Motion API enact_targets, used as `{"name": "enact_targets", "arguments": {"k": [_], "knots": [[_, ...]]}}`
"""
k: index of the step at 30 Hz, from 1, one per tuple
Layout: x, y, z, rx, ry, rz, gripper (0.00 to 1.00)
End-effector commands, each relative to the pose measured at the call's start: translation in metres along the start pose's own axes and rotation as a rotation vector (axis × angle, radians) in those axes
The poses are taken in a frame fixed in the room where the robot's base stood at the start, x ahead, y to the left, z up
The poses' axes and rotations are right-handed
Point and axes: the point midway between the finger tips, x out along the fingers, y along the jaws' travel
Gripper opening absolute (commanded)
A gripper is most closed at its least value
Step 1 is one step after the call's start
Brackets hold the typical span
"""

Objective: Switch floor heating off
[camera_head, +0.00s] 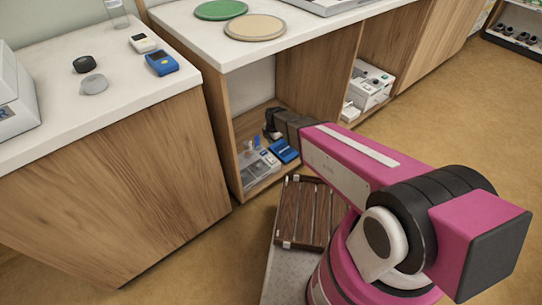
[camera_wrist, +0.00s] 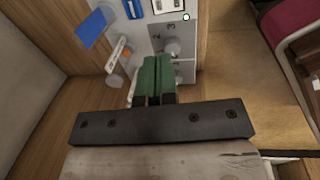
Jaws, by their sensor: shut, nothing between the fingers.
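A grey control panel (camera_head: 258,168) stands on the floor of the open cubby under the counter. No label naming floor heating is readable. My gripper (camera_wrist: 157,62) is shut and empty, its green fingertips over the panel near the knob; whether they touch it is unclear. The fingers hide part of the panel. In the head view my dark gripper (camera_head: 272,122) reaches into the cubby.
A blue device (camera_head: 285,151) lies beside the panel, close to my gripper. The cubby's wooden side walls (camera_head: 222,125) limit room. White boxes (camera_head: 370,84) fill the neighbouring cubby.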

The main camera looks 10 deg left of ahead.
Motion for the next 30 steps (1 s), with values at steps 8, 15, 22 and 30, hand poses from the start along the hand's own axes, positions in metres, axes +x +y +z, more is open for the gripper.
{"name": "enact_targets", "arguments": {"k": [8,15,22,30], "knots": [[0.015,0.001,0.001,0.002,0.000,-0.001,0.00],[0.058,0.002,0.001,0.002,0.000,-0.001,0.00],[0.100,0.002,0.001,0.002,0.000,-0.001,0.00],[0.133,0.001,0.001,0.002,0.000,0.000,0.00]]}}
